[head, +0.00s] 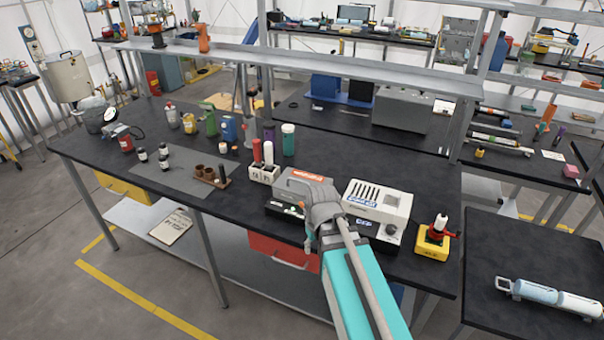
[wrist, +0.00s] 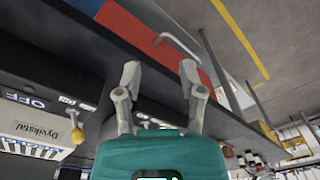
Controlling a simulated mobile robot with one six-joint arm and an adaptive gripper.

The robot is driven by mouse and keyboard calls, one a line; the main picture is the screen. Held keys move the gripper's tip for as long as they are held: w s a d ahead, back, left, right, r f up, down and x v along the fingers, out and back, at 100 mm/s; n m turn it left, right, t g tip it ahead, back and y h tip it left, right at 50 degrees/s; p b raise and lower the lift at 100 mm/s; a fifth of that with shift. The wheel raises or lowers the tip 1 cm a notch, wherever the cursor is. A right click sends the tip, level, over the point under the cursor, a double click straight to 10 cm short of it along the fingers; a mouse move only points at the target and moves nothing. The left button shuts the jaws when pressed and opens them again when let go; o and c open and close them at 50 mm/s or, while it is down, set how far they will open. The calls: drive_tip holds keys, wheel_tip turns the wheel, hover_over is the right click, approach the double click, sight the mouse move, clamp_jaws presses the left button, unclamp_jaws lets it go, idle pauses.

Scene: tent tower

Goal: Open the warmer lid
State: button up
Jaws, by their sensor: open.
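A low box with a grey lid and an orange label (head: 300,178) stands near the front of the black bench, left of a white slotted unit (head: 378,200). The lid looks shut. No label names the warmer, so I cannot tell for sure which of the two it is. My gripper (head: 314,238) is in front of the grey-lidded box and hides part of it. In the wrist view my gripper (wrist: 158,75) has its two fingers apart with nothing between them, over the bench's front edge.
A white rack with red and white tubes (head: 263,173) stands left of the box. A yellow base with a red button (head: 434,238) is at right. A red drawer (head: 280,250) hangs below the front edge. Vials and a grey mat (head: 170,172) lie farther left.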

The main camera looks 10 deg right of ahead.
sight(301, 182)
drive_tip(key=w+d+r+n+t+y+p, duration=0.2)
drive_tip(key=w+r+n+p, duration=0.7)
drive_tip(key=w+r+p, duration=0.6)
drive_tip(key=w+d+r+t, duration=0.1)
drive_tip(key=w+r, duration=0.2)
drive_tip(key=w, duration=0.1)
drive_tip(key=shift+w+d+t, duration=0.2)
drive_tip(key=shift+w+t, duration=0.2)
drive_tip(key=shift+f, duration=0.1)
drive_tip(key=b+x, duration=1.2)
drive_tip(key=x, duration=0.1)
drive_tip(key=shift+a+f, duration=0.15)
drive_tip(key=shift+f, duration=0.1)
drive_tip(key=shift+w, duration=0.1)
clamp_jaws()
